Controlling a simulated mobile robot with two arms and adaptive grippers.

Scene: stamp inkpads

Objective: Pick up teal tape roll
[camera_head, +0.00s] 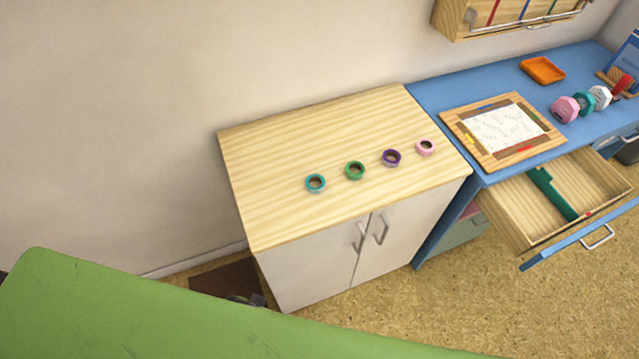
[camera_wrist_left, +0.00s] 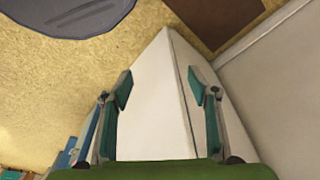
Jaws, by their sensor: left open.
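The teal tape roll (camera_head: 315,183) lies flat on the light wooden top of a white cabinet (camera_head: 300,270). It is the leftmost in a slanted row, beside a green roll (camera_head: 354,170), a purple roll (camera_head: 391,158) and a pink roll (camera_head: 426,147). In the left wrist view my left gripper (camera_wrist_left: 158,88) is open, its teal-padded fingers wide apart with nothing between them. White cabinet sides (camera_wrist_left: 160,100) show beyond the fingers; no tape roll is in that view. My right gripper is not in view.
A blue desk (camera_head: 430,95) adjoins the cabinet on the right, with a framed sheet (camera_head: 505,130), an orange tray (camera_head: 542,70) and an open drawer (camera_head: 520,205) jutting out. A brown mat (camera_head: 220,278) lies left of the cabinet. The cabinet top around the rolls is clear.

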